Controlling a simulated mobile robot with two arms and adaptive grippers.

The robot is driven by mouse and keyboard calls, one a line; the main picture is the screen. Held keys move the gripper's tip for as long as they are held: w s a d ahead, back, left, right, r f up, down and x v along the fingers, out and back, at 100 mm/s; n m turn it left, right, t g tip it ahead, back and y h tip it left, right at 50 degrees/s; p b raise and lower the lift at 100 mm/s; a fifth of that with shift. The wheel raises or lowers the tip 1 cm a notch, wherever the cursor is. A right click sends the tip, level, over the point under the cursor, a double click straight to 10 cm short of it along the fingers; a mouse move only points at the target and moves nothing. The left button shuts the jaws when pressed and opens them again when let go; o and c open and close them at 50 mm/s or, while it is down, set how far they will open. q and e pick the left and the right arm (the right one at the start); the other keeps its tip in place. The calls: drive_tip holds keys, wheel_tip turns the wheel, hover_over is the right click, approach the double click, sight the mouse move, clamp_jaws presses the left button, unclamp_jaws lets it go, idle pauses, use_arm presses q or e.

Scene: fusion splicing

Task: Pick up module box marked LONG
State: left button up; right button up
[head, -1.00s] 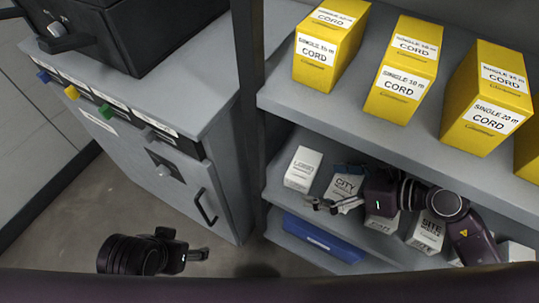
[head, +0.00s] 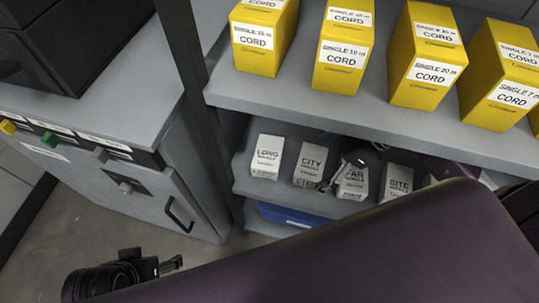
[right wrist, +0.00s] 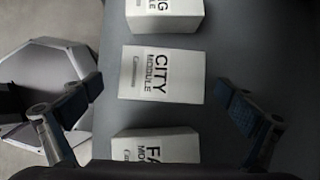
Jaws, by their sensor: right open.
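The white module box marked LONG (head: 267,158) stands at the left end of the lower shelf in the head view. Its end, reading "NG", shows at the top of the right wrist view (right wrist: 165,14). My right gripper (right wrist: 160,88) is open and empty, its fingers on either side of the CITY box (right wrist: 160,74) in the picture. In the head view the right gripper (head: 328,186) is partly hidden near the CITY (head: 310,162) and FAR (head: 353,184) boxes, to the right of LONG. My left gripper (head: 171,265) is low at the left, away from the shelf; its jaws are too small to judge.
A SITE box (head: 397,180) stands further right on the lower shelf (head: 243,186). Yellow cord boxes (head: 343,50) line the shelf above. A blue bin (head: 285,216) is below. A grey cabinet (head: 150,190) and a dark shelf post (head: 185,60) are at the left.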

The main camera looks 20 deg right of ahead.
sight(271, 153)
drive_tip(key=w+a, duration=0.1)
drive_tip(key=a, duration=0.1)
drive_tip(key=w+a, duration=0.3)
drive_tip(key=a, duration=0.2)
drive_tip(key=shift+w, duration=0.4)
drive_tip(key=w+a, duration=0.2)
drive_tip(key=a, duration=0.1)
drive_tip(key=shift+b+x, duration=0.45)
drive_tip(key=shift+x, duration=0.4)
drive_tip(key=shift+w+a+f, duration=0.1)
drive_tip(key=shift+f, duration=0.5)
drive_tip(key=shift+c, duration=0.3)
drive_tip(key=c, duration=1.2)
drive_tip(key=shift+r, duration=0.1)
